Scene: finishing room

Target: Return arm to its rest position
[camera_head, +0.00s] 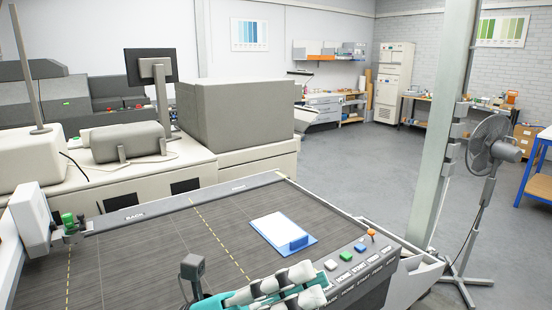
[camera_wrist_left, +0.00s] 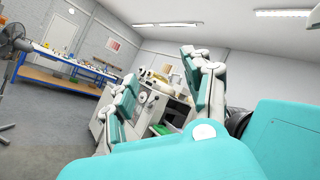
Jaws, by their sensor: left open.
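My left gripper (camera_head: 305,284) is at the bottom of the head view, low over the front edge of the dark table, beside the button panel. Its teal and white fingers point to the right. In the left wrist view the two fingers (camera_wrist_left: 160,75) stand apart with nothing between them, so it is open and empty. Most of my left arm is below the head view. My right gripper is not in view.
The machine table (camera_head: 150,255) bears a blue clipboard (camera_head: 297,242) with white paper. A button panel (camera_head: 366,262) runs along its near right edge. A pale post (camera_head: 446,130) and a fan (camera_head: 490,145) stand to the right. The grey floor (camera_head: 360,165) behind is clear.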

